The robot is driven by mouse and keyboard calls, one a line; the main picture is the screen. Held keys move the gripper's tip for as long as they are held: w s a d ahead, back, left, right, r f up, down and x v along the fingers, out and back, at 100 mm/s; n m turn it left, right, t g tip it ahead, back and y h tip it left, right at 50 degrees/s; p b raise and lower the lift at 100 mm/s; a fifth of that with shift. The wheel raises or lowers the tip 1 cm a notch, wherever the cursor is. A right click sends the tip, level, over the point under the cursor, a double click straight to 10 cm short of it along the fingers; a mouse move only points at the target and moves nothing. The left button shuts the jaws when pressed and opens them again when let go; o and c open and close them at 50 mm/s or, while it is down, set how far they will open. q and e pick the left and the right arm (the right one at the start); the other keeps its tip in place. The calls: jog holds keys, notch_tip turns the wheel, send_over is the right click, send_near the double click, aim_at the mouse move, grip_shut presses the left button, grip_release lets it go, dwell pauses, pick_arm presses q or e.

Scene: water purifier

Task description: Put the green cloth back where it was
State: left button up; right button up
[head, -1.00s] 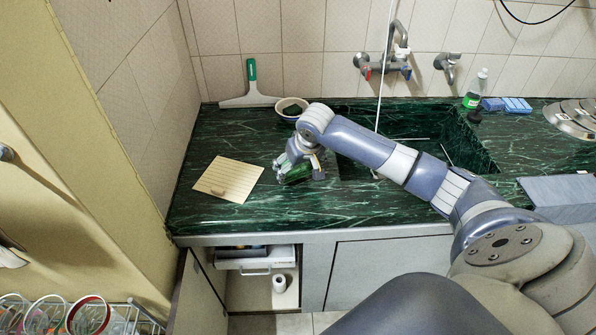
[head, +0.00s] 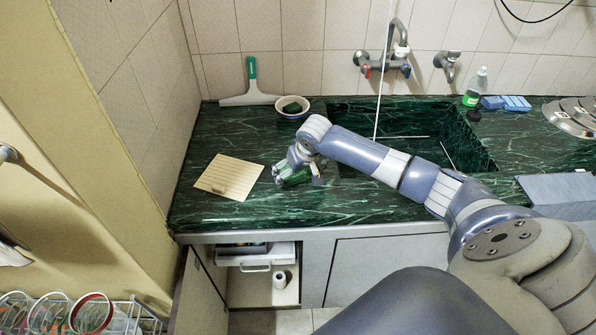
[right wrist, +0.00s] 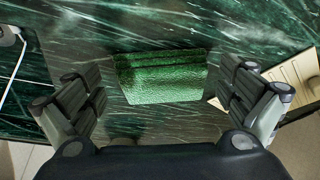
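The green cloth (right wrist: 162,77) lies between the spread fingers of my right gripper (right wrist: 163,88) in the right wrist view, with gaps to the fingers on both sides. It appears to lie on the dark green marble counter (head: 225,135). In the head view my right gripper (head: 297,178) is low over the counter, left of the sink, and largely hides the cloth. The right gripper is open. My left gripper is not in view.
A beige ridged board (head: 225,174) lies left of the right gripper. The sink (head: 440,130) is to the right. The cabinet below is open.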

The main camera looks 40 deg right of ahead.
jog(key=shift+r, duration=0.1)
jog(key=v, duration=1.2)
jog(key=shift+b, duration=0.35)
jog(key=shift+w+r, duration=0.1)
